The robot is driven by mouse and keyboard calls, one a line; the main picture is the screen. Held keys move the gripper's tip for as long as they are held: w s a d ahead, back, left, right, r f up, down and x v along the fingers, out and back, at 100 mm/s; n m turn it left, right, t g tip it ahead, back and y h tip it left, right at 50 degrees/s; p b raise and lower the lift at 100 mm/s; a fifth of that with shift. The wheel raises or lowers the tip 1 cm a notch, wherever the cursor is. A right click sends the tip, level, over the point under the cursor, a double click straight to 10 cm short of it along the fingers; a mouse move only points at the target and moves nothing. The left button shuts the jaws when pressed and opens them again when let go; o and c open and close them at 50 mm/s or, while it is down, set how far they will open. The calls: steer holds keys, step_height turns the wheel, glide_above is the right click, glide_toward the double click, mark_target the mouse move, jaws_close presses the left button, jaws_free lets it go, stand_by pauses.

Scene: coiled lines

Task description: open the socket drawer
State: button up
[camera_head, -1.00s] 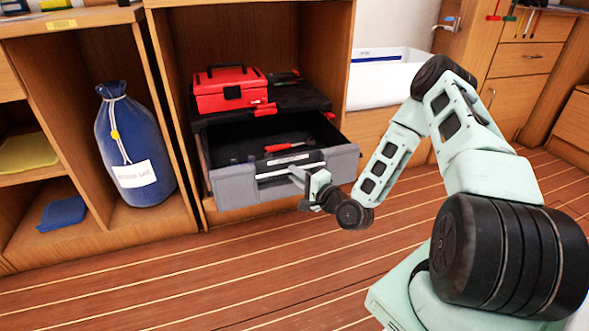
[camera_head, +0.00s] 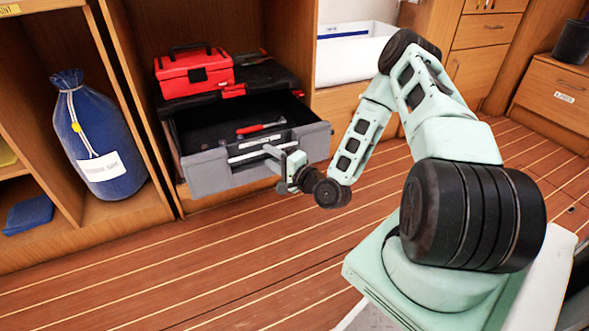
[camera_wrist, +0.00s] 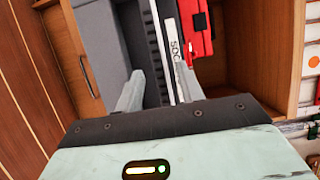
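The socket drawer (camera_head: 212,174) is a grey-fronted, dark-lined drawer, pulled well out of the black cabinet under the shelf. A red-handled tool (camera_head: 258,127) lies inside it. A pale label strip runs along its front; in the wrist view a white label (camera_wrist: 171,45) shows "SOC", the rest hidden. My gripper (camera_head: 270,152) is at the right half of the drawer front, by the handle. In the wrist view its two fingers (camera_wrist: 157,90) are clearly apart, with part of the drawer front between and beyond them. Whether they touch the handle cannot be told.
A red toolbox (camera_head: 194,72) sits on top of the black cabinet. A blue bag (camera_head: 98,130) stands in the left compartment, near a blue cloth (camera_head: 28,215). A white bin (camera_head: 352,58) is at the right. The planked floor (camera_head: 200,270) in front is clear.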

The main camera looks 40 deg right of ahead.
steer(key=s+d+p, duration=0.1)
steer(key=s+p, duration=0.2)
steer(key=s, duration=1.3)
steer(key=shift+s+d+p, duration=0.2)
steer(key=shift+d+p, duration=0.2)
steer(key=w+a+n+g+y, duration=0.5)
steer(key=w+a+n+g, duration=0.25)
steer(key=n, duration=0.35)
steer(key=a+r+n+g+h, duration=0.3)
steer(key=a+r+n+g, duration=0.2)
steer(key=a+n, duration=0.15)
steer(key=s+a+r+n+g+h, duration=0.2)
steer(key=s+a+r+n+g, duration=0.1)
steer(key=s+a+r, duration=0.6)
steer(key=s+a+r+n+g+h, duration=0.15)
steer(key=s+a+r+n, duration=0.3)
steer(key=s+r, duration=0.5)
step_height(320, 180, up, 34)
steer(key=s+g+p, duration=0.1)
steer(key=s+p, duration=0.1)
steer(key=p, duration=3.4)
steer(key=shift+a+r+m, duration=0.15)
steer(key=shift+a+m, duration=0.05)
steer(key=shift+m, duration=0.1)
